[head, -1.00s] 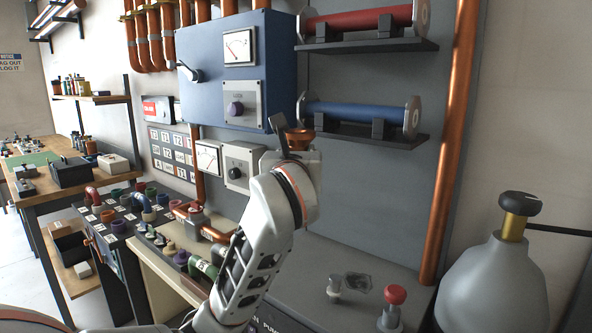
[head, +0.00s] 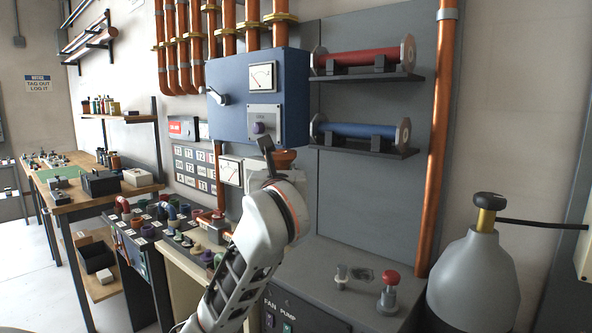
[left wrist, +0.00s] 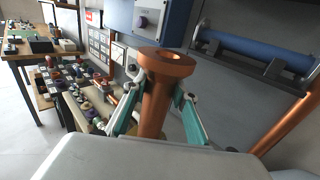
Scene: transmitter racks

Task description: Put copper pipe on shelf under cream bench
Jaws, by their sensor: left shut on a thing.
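My left gripper (head: 270,165) is raised in front of the grey wall panel. In the left wrist view (left wrist: 155,105), its teal-padded fingers are shut around a copper pipe (left wrist: 154,112) with a wide flanged top end. The pipe stands roughly upright in the grip; its lower end is hidden behind my gripper body. In the head view only the flanged end of the copper pipe (head: 286,156) shows. The cream bench (head: 186,286) is low, left of my arm, with small parts on its top. The shelf under it cannot be made out. My right gripper is out of view.
A blue meter box (head: 258,98) and a vertical copper wall pipe (head: 435,150) flank the racks with red and blue tubes. A grey console (head: 340,300) and a grey bottle (head: 478,275) stand at right. Clear floor (head: 35,285) lies at left.

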